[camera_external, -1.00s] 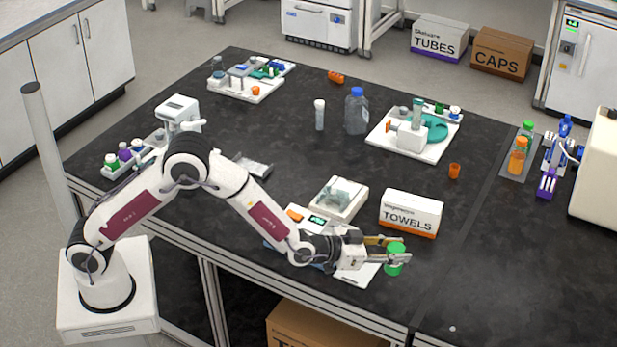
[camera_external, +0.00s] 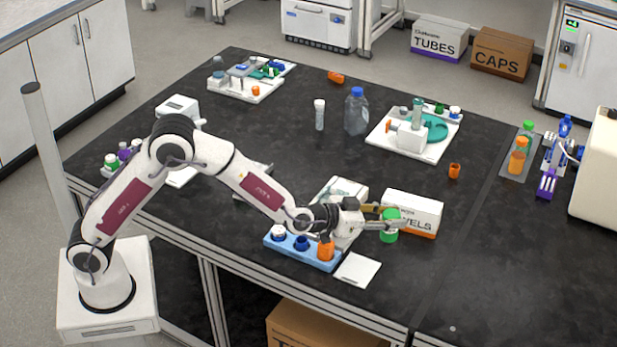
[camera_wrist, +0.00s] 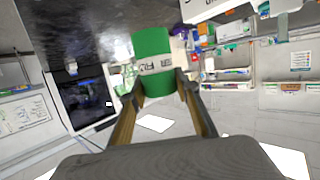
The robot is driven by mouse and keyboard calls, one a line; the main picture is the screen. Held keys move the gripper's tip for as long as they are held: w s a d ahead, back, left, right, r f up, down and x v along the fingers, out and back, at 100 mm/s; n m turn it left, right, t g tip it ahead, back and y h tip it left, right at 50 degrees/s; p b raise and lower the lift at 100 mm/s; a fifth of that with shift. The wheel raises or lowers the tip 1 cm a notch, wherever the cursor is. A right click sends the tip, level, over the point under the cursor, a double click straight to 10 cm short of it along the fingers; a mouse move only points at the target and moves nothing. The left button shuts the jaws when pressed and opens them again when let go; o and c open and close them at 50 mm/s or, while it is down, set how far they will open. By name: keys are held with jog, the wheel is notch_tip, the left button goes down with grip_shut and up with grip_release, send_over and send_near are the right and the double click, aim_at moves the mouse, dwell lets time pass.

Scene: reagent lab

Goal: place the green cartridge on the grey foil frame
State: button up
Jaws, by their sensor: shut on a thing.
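The green cartridge (camera_external: 390,228) is a green cylinder with a pale printed label, which shows in the wrist view (camera_wrist: 152,62). My gripper (camera_external: 389,217) is shut on it, one finger on each side, and holds it in front of the white towels box, seemingly above the bench. The fingers also show in the wrist view (camera_wrist: 160,86).
The towels box (camera_external: 425,212) stands right behind the cartridge. A blue rack (camera_external: 318,262) with an orange-topped vial, a white square plate (camera_external: 358,270) and a white scale-like device (camera_external: 340,190) sit near or below my wrist. The bench's right front is clear.

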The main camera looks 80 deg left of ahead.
jog(key=s+a+n+g+y, duration=0.1)
jog(key=s+a+n+y, duration=0.2)
jog(key=a, duration=1.4)
jog(key=s+a+n+g+y, duration=0.1)
jog(key=s+a+n+y, duration=0.2)
jog(key=a, duration=1.4)
jog(key=s+a+n+g+y, duration=0.2)
jog(key=s+a, duration=0.8)
jog(key=a, duration=0.3)
jog(key=s+a+n+g+y, duration=0.2)
jog(key=s+a+y, duration=0.1)
jog(key=s+a, duration=0.8)
jog(key=shift+w+a+f, duration=0.15)
jog(key=shift+w+f, duration=0.05)
jog(key=shift+f, duration=0.65)
jog(key=shift+w+a+f, duration=0.15)
jog(key=shift+f, duration=0.65)
jog(key=shift+w+a+f, duration=0.15)
jog(key=shift+w+f, duration=0.05)
jog(key=shift+f, duration=0.65)
notch_tip(320, 180, down, 6)
jog(key=shift+f, duration=0.15)
